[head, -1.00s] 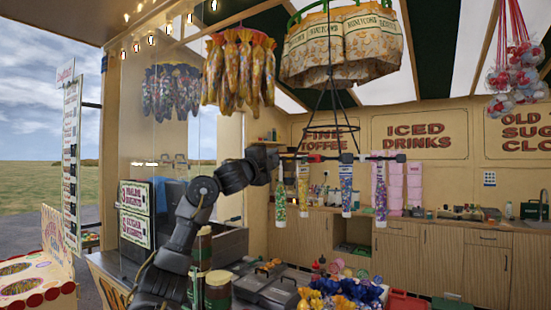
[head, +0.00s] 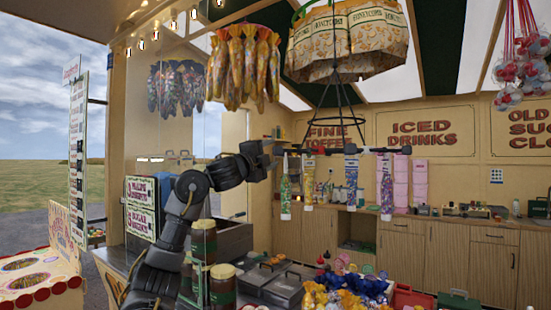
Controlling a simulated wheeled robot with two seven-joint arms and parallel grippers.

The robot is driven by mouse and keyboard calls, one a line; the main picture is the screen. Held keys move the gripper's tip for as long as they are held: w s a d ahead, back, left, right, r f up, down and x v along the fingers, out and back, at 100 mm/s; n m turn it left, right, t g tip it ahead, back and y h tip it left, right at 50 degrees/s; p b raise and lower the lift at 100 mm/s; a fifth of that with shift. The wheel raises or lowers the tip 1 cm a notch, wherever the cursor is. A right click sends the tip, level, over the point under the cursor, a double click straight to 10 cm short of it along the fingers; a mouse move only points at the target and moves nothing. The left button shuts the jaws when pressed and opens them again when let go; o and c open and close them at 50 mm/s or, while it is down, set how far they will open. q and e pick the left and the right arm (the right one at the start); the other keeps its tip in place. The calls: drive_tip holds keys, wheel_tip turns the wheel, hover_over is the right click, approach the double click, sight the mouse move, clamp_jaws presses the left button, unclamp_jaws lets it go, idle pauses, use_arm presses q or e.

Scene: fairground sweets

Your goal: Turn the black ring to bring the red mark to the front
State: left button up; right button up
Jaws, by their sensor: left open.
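The black ring (head: 337,151) hangs at about eye level on thin black rods and shows almost edge-on, as a dark bar. Tubes of sweets hang from it: a green one (head: 285,190), a yellow one (head: 308,182), a blue one (head: 351,180) and a purple one (head: 387,190). My right gripper is out of view.
Honeycomb bags (head: 345,45) hang above the ring, and wrapped sweet bags (head: 243,65) hang to its upper left. Below are brown jars (head: 222,288), grey lidded boxes (head: 285,285) and bright wrapped sweets (head: 345,290). A wooden counter (head: 455,250) runs along the back wall.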

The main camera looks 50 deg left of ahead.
use_arm(q)
drive_tip(key=b+v, duration=0.1)
drive_tip(key=v, duration=0.4)
drive_tip(key=shift+s+d+b, duration=0.15)
drive_tip(key=shift+s+b, duration=0.15)
drive_tip(key=shift+f, duration=0.1)
idle(0.4)
